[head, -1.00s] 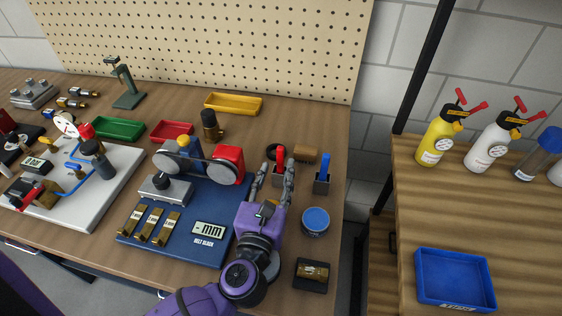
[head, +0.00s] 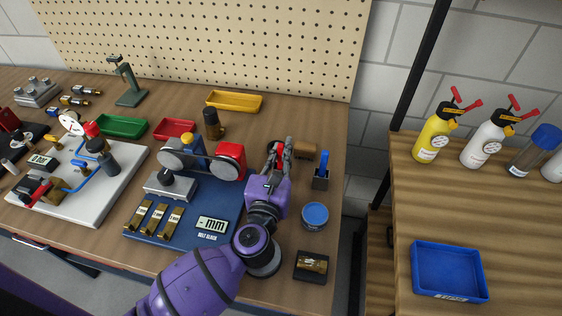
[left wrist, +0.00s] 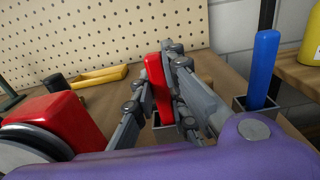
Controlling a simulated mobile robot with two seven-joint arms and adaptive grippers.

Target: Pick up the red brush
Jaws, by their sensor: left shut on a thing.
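The red brush (left wrist: 158,88) stands upright in the left wrist view, its red handle between the fingers of my left gripper (left wrist: 160,85). Its lower end goes into a small grey holder. In the head view only a little of the red handle (head: 280,147) shows between the fingers of my left gripper (head: 281,148), which are shut on it. The bristles are hidden. A blue brush (head: 324,161) stands in its own dark holder (head: 320,183) just to the right; its handle also shows in the left wrist view (left wrist: 264,68). My right gripper is not in view.
The belt rig with a red block (head: 231,161) is close on the left. A brown block (head: 305,151) stands behind, and a blue-lidded tin (head: 315,215) is at the right. A yellow tray (head: 234,101) lies farther back. The shelf (head: 520,210) is beyond the table edge.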

